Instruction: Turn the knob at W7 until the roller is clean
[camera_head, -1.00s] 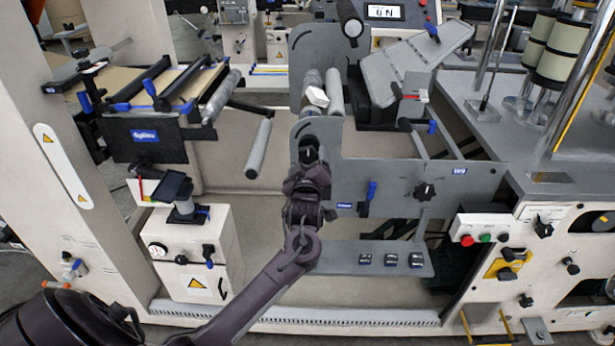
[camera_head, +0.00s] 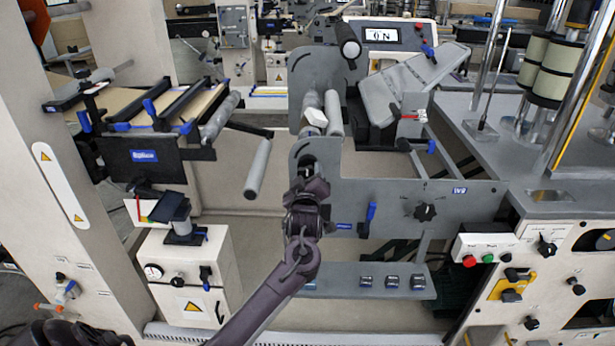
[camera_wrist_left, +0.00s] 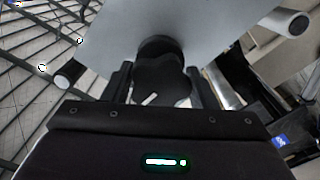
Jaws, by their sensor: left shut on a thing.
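My left gripper (camera_head: 308,182) is at the upper left of the grey panel (camera_head: 390,195), its arm coming from below. In the left wrist view it is shut on a black knob (camera_wrist_left: 160,82) with a white pointer mark, between the two dark fingers. In the head view the gripper mostly hides this knob. I cannot read a W7 label beside it. A white-ended roller (camera_head: 316,117) and a grey roller (camera_head: 335,114) are above the gripper. My right gripper is not in view.
A blue-handled lever (camera_head: 370,215) is right of the gripper. Below is a shelf (camera_head: 340,282) with several small switches. A grey roller (camera_head: 257,170) sticks out at the left. A button box (camera_head: 487,247) is at the lower right. A display (camera_head: 381,35) stands behind.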

